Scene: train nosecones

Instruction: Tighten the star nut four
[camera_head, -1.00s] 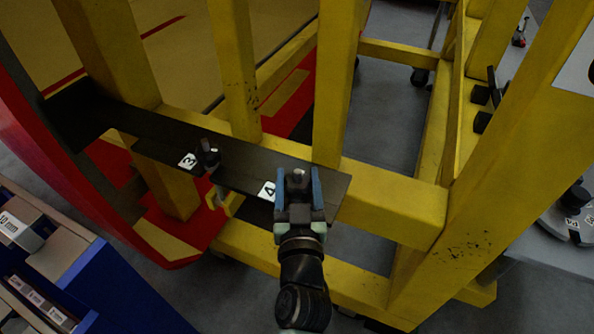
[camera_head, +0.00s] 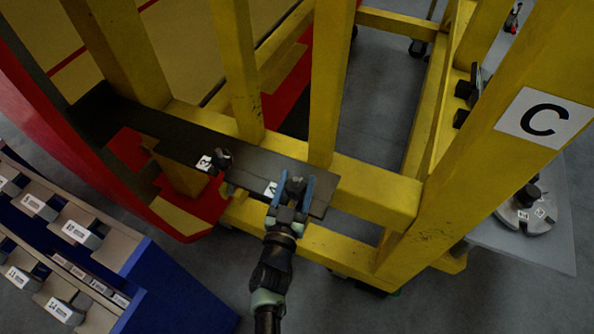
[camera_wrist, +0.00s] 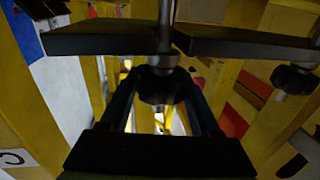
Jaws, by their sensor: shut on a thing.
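Star nut four is a dark knob (camera_wrist: 160,88) on a threaded metal rod. In the wrist view it sits between the two fingers of my gripper (camera_wrist: 162,100), which is shut on it. A collar on the nut lies close to the black slotted plate (camera_wrist: 100,40); I cannot tell whether they touch. In the head view my gripper (camera_head: 293,190) is at the right end of the black plate (camera_head: 180,140), beside the label 4 (camera_head: 270,188), and largely hides the nut.
Star nut three (camera_head: 221,158) stands to the left by the label 3, and shows at the wrist view's right (camera_wrist: 293,80). Yellow frame posts (camera_head: 330,85) rise close behind my gripper. A blue rack of labelled bins (camera_head: 150,270) stands at lower left, a grey table (camera_head: 550,220) at right.

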